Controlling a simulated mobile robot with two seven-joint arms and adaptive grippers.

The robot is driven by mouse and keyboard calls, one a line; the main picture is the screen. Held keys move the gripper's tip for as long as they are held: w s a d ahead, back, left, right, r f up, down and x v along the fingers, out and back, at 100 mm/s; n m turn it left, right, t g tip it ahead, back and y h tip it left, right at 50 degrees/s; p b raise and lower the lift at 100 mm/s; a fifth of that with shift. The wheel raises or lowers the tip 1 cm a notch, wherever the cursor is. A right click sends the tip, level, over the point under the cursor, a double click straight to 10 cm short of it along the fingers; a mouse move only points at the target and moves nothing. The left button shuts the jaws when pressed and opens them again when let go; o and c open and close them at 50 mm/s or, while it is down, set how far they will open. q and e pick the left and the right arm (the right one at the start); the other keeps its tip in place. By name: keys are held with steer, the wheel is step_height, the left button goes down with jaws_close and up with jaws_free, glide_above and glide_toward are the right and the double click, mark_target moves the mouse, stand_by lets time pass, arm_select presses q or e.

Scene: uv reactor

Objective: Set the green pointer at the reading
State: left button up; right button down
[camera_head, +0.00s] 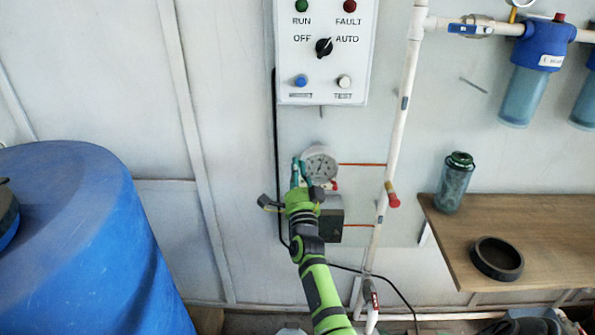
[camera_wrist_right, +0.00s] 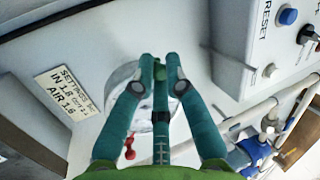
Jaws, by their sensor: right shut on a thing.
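A round white gauge (camera_head: 321,161) is mounted on the wall below the control box. Its dial shows in the head view, but the reading is too small to tell. My right gripper (camera_head: 300,170) is at the left side of the gauge, its teal fingers pointing up to it. In the right wrist view the fingertips (camera_wrist_right: 160,71) are closed around a small green piece, the green pointer (camera_wrist_right: 159,70), in front of the white gauge (camera_wrist_right: 122,76). The fingers hide much of the dial there. My left gripper is in neither view.
A placard (camera_wrist_right: 68,92) beside the gauge lists settings, including "IN 1.8" and "AIR 1.6". The control box (camera_head: 322,60) is above. A white pipe (camera_head: 402,110) runs to the right, near a wooden shelf (camera_head: 540,225). A blue drum (camera_head: 90,240) fills the left.

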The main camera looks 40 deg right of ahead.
steer(key=shift+r, duration=0.15)
steer(key=c, duration=1.5)
jaws_free()
steer(key=v, duration=1.2)
steer(key=shift+a, duration=0.1)
